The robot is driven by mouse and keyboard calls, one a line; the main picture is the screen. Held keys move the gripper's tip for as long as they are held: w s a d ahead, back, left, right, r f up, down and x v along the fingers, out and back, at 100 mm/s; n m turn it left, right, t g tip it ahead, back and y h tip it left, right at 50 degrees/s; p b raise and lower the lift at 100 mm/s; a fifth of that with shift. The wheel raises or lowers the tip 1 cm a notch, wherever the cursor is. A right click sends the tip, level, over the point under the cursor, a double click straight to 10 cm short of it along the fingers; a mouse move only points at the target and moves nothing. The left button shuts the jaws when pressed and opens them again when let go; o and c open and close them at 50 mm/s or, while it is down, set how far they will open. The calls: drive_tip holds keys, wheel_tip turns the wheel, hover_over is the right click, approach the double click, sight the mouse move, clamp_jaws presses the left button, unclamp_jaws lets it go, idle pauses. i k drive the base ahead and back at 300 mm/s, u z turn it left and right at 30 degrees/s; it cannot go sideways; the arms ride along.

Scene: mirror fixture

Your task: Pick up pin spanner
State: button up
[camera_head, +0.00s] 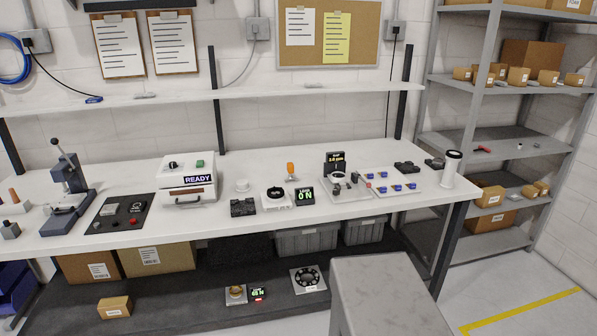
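I cannot pick out the pin spanner for certain at this size. A small red-handled tool (482,149) lies on the middle shelf of the grey rack at the right, with other small items beside it. An orange-handled tool (291,169) stands upright at the back of the white workbench (340,212). A small dark-and-blue item (94,100) and a grey item (145,95) lie on the long shelf above the bench. My gripper is not in view.
A white machine marked READY (187,183), a lever press (68,192), a tray with blue parts (392,188) and a white cylinder (451,168) stand on the bench. A grey block-like surface (380,285) rises in front. Yellow-striped floor (520,310) is open at right.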

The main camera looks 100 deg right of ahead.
sight(290, 165)
drive_tip(key=z, duration=0.05)
drive_tip(key=k, duration=2.55)
drive_tip(key=z, duration=1.1)
drive_tip(key=i, duration=1)
drive_tip(key=u, duration=0.15)
